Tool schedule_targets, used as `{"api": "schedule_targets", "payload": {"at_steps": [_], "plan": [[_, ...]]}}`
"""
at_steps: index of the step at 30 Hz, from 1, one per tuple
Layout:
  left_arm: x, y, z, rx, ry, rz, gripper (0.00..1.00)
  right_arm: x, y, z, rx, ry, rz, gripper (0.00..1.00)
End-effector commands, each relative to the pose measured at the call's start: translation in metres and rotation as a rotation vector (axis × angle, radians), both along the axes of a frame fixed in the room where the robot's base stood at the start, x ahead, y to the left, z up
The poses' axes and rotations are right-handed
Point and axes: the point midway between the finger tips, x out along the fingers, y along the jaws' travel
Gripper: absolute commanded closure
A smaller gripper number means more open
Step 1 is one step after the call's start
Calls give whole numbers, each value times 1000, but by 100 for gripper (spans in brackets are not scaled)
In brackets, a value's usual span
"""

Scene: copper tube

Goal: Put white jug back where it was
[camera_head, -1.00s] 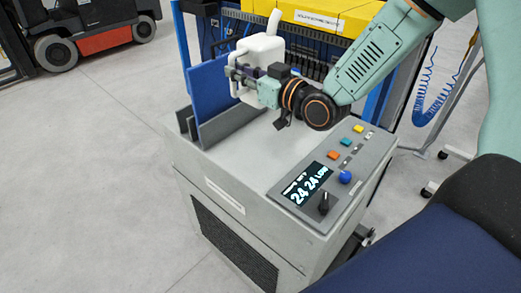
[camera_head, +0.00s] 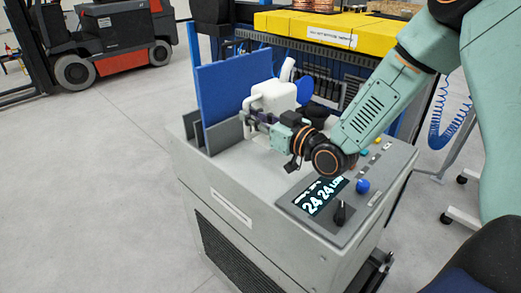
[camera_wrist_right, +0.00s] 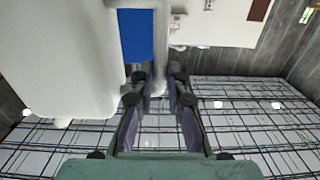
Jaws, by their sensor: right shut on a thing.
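The white jug (camera_head: 272,97) is upright over the top of the grey machine (camera_head: 240,175), to the right of the blue panel (camera_head: 235,86). My right gripper (camera_head: 254,118) is shut on the jug's handle. In the right wrist view the jug (camera_wrist_right: 65,60) fills the left side, and its handle (camera_wrist_right: 160,45) runs between the fingers of my right gripper (camera_wrist_right: 160,85). The jug's base is partly hidden by the gripper, so I cannot tell whether it touches the machine top. My left gripper is not in view.
Grey upright plates (camera_head: 225,133) stand by the blue panel. A control panel with a screen (camera_head: 321,196), a blue knob (camera_head: 362,186) and buttons lies at the front right of the machine. A yellow beam (camera_head: 330,30) runs behind. A forklift (camera_head: 110,45) stands far left.

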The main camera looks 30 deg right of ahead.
Motion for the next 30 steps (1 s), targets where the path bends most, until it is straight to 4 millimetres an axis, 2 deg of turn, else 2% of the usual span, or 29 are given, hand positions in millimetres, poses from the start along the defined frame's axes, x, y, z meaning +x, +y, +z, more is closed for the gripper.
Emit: {"api": "schedule_targets", "payload": {"at_steps": [2,8,15,28,29,30], "plan": [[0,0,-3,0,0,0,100,0,0,-13,-3,-2,1,100],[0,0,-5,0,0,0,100,1,0,-29,-3,-4,0,100],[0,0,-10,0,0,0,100,1,0,-61,-2,-5,0,100],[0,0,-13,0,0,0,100,1,0,-66,-1,-7,0,100],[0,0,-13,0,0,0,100,0,0,-67,0,-2,0,84],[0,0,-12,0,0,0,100,0,0,-67,0,-2,-1,81]]}}
